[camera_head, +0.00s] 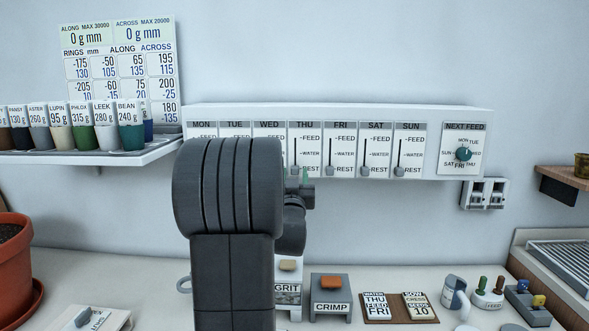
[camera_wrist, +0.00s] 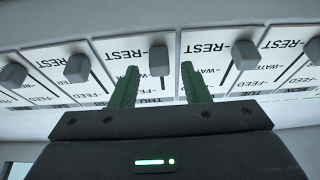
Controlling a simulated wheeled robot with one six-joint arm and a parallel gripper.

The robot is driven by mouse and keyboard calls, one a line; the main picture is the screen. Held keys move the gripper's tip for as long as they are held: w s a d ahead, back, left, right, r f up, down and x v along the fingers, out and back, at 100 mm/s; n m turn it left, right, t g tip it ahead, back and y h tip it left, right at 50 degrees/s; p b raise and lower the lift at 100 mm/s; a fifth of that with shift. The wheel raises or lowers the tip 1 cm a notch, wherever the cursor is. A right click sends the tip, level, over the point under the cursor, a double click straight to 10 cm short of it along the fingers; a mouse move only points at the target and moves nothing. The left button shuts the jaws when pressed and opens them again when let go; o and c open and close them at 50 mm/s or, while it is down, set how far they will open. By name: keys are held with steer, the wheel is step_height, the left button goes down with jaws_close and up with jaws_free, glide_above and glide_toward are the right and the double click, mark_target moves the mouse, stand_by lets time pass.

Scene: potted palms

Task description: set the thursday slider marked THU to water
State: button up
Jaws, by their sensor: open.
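The white slider board (camera_head: 450,113) on the wall has a column for each day, marked FEED, WATER and REST from top to bottom. The THU panel (camera_head: 306,140) shows just right of my arm. Its grey knob (camera_head: 294,171) is low, at REST. In the wrist view, which is upside down, the THU knob (camera_wrist: 159,60) sits beside the word REST. My gripper (camera_wrist: 159,80) is open, with its green fingers on either side of the THU column and the knob between their tips. I cannot tell whether they touch it. In the head view my gripper (camera_head: 305,178) is partly hidden.
The FRI (camera_head: 330,171), SAT (camera_head: 365,171) and SUN (camera_head: 400,171) knobs are at REST. A NEXT FEED dial (camera_head: 463,154) is on the right. A shelf (camera_head: 150,152) with several cups is at left. Below stand a CRIMP block (camera_head: 331,308) and a WATER THU, FEED FRI card (camera_head: 376,306).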

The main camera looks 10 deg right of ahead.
steer(key=shift+x, duration=0.8)
jaws_close()
steer(key=shift+r+p, duration=0.35)
steer(key=shift+r, duration=2)
jaws_free()
steer(key=shift+s+f, duration=0.1)
steer(key=shift+f, duration=0.05)
